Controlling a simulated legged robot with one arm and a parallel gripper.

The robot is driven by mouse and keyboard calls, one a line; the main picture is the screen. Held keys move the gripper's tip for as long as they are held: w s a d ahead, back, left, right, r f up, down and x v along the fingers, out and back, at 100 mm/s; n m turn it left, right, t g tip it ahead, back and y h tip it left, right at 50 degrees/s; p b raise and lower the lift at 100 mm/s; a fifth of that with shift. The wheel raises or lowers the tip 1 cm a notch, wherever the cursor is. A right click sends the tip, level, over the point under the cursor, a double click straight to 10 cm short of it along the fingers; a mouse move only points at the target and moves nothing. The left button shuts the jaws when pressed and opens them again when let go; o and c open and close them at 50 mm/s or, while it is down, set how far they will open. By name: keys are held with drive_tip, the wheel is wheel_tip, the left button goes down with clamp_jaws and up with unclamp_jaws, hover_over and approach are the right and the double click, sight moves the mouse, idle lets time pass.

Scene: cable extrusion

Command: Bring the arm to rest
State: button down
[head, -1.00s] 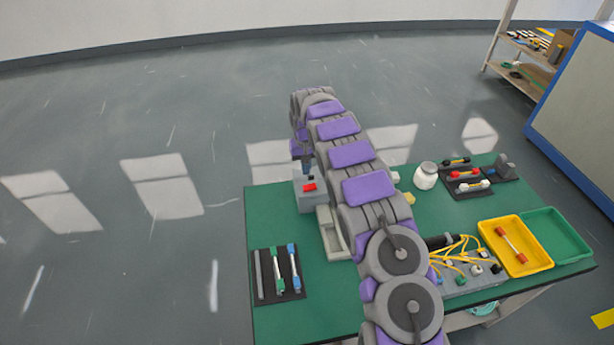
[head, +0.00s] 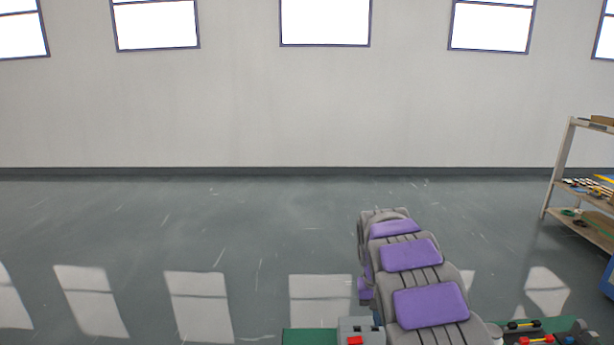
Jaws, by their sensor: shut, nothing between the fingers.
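My arm (head: 425,275), grey with purple pads, reaches away from the bottom of the head view and bends down at its far end. My gripper cannot be made out; the far end of the arm and the frame's lower edge hide it. Just left of the arm, a grey box with a red button (head: 355,341) stands at the bottom edge. A strip of the green table (head: 308,337) shows beside it.
At the bottom right, a dark tray holds connectors, among them a red one (head: 537,340). A shelf rack (head: 560,165) with several items stands at the right. Open grey floor (head: 200,225) stretches to the far wall, with windows above.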

drive_tip(key=s+r, duration=0.6)
drive_tip(key=s, duration=0.5)
drive_tip(key=s+a, duration=0.2)
drive_tip(key=s, duration=1.4)
drive_tip(key=s+a+n+g+y, duration=0.1)
drive_tip(key=s+a, duration=0.1)
drive_tip(key=s, duration=1.4)
drive_tip(key=shift+s, duration=0.35)
drive_tip(key=shift+f, duration=0.1)
